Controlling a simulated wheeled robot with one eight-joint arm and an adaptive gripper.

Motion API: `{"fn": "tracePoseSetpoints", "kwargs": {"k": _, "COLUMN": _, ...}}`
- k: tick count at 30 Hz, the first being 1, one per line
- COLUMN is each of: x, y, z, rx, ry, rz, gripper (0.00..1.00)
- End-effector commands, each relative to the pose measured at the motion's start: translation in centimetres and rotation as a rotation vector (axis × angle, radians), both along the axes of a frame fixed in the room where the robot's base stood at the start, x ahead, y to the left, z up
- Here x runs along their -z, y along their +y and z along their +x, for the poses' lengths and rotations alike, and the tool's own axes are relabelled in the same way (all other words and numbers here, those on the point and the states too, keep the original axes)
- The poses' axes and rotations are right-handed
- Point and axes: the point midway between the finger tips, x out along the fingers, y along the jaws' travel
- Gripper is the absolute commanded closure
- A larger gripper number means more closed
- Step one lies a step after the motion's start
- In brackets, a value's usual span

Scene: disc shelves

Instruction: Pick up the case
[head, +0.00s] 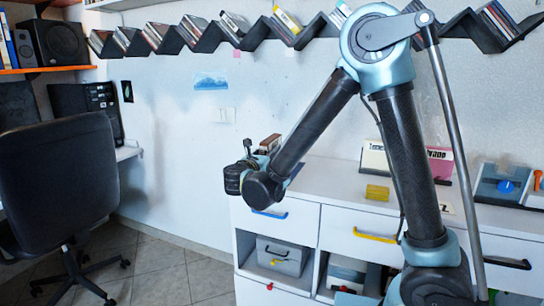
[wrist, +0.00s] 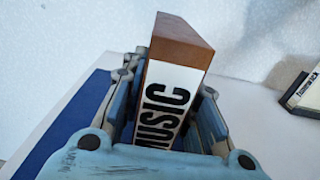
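The case is a box with a brown edge and a white face with the black word "MUSIC" (wrist: 165,100). In the wrist view it stands between the two fingers of my gripper (wrist: 168,105), reaching deep toward the palm. The fingers flank it closely on both sides. Whether both pads press on it is not clear. In the head view the brown case (head: 270,142) shows small, just beyond my gripper (head: 258,160), over the left end of the white cabinet. Its lower part is hidden by my gripper and arm.
The white cabinet (head: 340,195) carries a yellow block (head: 377,192), upright cases (head: 375,158) and a blue-and-white item (head: 500,185). A zigzag disc shelf (head: 200,32) runs along the wall above. A black chair (head: 60,180) stands left. Floor between chair and cabinet is clear.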

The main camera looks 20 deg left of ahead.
Motion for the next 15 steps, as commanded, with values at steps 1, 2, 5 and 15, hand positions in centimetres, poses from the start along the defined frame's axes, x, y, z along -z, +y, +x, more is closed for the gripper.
{"fn": "tracePoseSetpoints", "kwargs": {"k": 1, "x": 0.00, "y": 0.01, "z": -0.01, "rx": 0.000, "ry": 0.000, "rz": 0.000, "gripper": 1.00}}
{"fn": "tracePoseSetpoints", "kwargs": {"k": 2, "x": 0.00, "y": 0.01, "z": -0.01, "rx": 0.000, "ry": 0.000, "rz": 0.000, "gripper": 1.00}}
{"fn": "tracePoseSetpoints", "kwargs": {"k": 5, "x": -0.02, "y": 0.02, "z": -0.02, "rx": 0.000, "ry": 0.000, "rz": 0.000, "gripper": 1.00}}
{"fn": "tracePoseSetpoints", "kwargs": {"k": 15, "x": -0.99, "y": 0.03, "z": -0.03, "rx": 0.000, "ry": -0.001, "rz": 0.000, "gripper": 1.00}}
